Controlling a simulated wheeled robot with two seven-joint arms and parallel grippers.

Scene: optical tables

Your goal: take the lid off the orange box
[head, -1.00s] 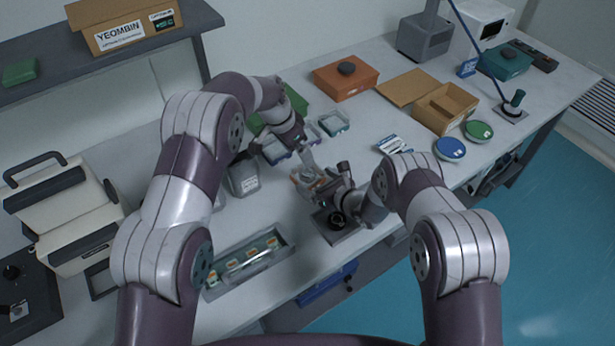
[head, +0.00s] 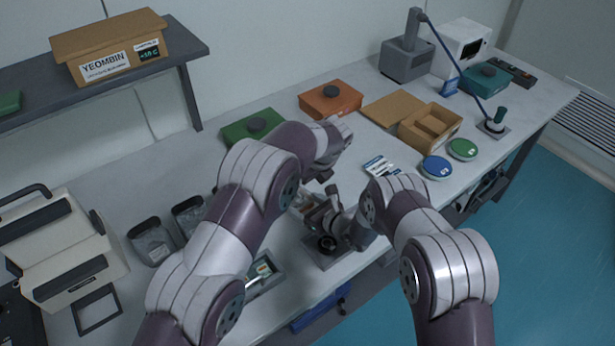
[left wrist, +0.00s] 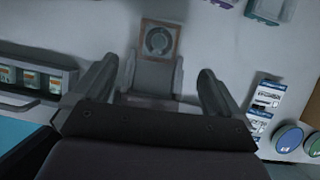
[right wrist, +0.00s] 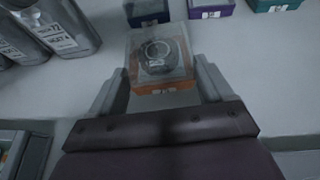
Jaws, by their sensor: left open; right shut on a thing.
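A small orange box (right wrist: 160,98) with a clear lid (right wrist: 158,45) and a dark round part showing through it is in my right gripper (right wrist: 160,75). It also shows in the left wrist view (left wrist: 158,40), beyond my open left gripper (left wrist: 157,75). In the head view my right gripper (head: 318,208) is above the table, and my left arm partly hides the small box. My left gripper is close by and empty; a grey shape shows between its fingers, and I cannot tell what it is. The lid appears to be on the box.
A larger orange box (head: 331,98) with a dark knob and a green box (head: 252,127) stand at the back. A dark mount (head: 328,245) stands below my right gripper. An open cardboard box (head: 430,128) and round blue (head: 436,167) and green (head: 463,149) discs lie to the right.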

